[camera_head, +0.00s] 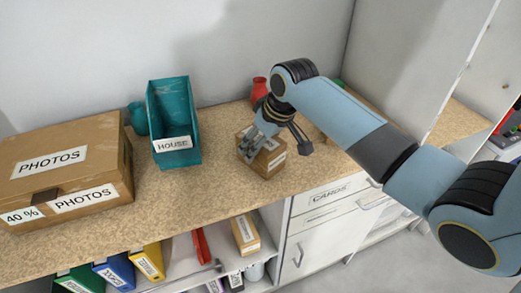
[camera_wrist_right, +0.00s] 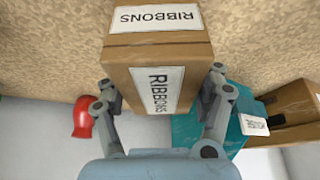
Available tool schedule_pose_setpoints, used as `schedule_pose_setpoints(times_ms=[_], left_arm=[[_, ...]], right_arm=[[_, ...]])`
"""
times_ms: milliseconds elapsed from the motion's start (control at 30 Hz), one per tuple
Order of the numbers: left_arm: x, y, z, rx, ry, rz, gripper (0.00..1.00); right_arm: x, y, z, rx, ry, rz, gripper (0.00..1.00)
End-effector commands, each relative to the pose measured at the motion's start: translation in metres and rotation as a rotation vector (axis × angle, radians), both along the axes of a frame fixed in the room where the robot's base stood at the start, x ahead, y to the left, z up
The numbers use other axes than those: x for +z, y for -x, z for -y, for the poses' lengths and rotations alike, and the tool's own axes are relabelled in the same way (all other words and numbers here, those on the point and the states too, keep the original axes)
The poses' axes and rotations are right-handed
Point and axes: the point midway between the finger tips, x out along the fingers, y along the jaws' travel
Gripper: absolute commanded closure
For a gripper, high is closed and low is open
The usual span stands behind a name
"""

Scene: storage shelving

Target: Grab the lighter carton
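A small brown carton (camera_head: 265,162) with white labels stands on the speckled counter. In the right wrist view its labels read RIBBONS, and the carton (camera_wrist_right: 158,48) lies between my right fingers. My right gripper (camera_head: 277,143) reaches over the carton from above, with its fingers spread. In the wrist view the gripper (camera_wrist_right: 161,92) has one finger on either side of the carton, close to its faces; I cannot tell whether they touch. A large brown PHOTOS carton (camera_head: 98,160), also marked 40 %, stands at the left of the counter. My left gripper is not in view.
A teal HOUSE bin (camera_head: 173,120) stands between the cartons, with a teal vase (camera_head: 138,118) beside it. A red vase (camera_head: 259,90) stands behind the small carton. Binders (camera_head: 147,262) and another carton (camera_head: 246,234) sit on the shelf below. Counter in front of the bin is clear.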

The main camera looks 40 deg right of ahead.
Motion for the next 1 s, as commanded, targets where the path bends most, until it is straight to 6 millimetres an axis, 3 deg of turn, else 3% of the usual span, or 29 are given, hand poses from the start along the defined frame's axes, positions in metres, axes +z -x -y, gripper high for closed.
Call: schedule_pose_setpoints(times_ms=[33, 267, 767, 1000], left_arm=[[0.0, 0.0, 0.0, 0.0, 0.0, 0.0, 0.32], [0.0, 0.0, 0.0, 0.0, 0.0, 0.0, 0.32], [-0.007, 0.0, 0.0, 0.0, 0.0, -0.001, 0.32], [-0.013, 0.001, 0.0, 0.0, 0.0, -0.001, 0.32]], right_arm=[[0.0, 0.0, 0.0, 0.0, 0.0, 0.0, 0.39], [0.0, 0.0, 0.0, 0.0, 0.0, 0.0, 0.69], [0.005, -0.001, 0.0, 0.0, 0.0, 0.003, 0.7], [0.045, -0.002, 0.001, 0.001, 0.002, 0.007, 0.7]])
